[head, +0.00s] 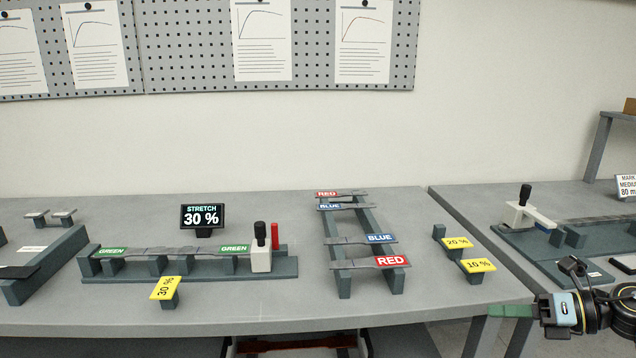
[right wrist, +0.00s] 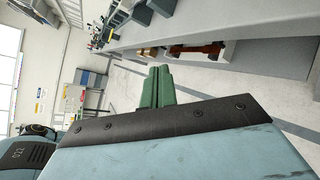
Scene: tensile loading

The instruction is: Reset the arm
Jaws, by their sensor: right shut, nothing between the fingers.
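My right arm comes in at the lower right of the head view. Its gripper (head: 512,311) points left, in front of the table's front edge and clear of the things on it. In the right wrist view its green fingers (right wrist: 157,88) are together with nothing between them. Beyond them that view shows the floor and the side of a bench. My left gripper is not in the head view.
The table (head: 250,318) bears a tester with a green-labelled specimen (head: 175,251), a rack (head: 344,284) of red and blue specimens, a "30 %" display (head: 203,217) and yellow tags (head: 165,288). A second table (head: 470,203) stands at the right.

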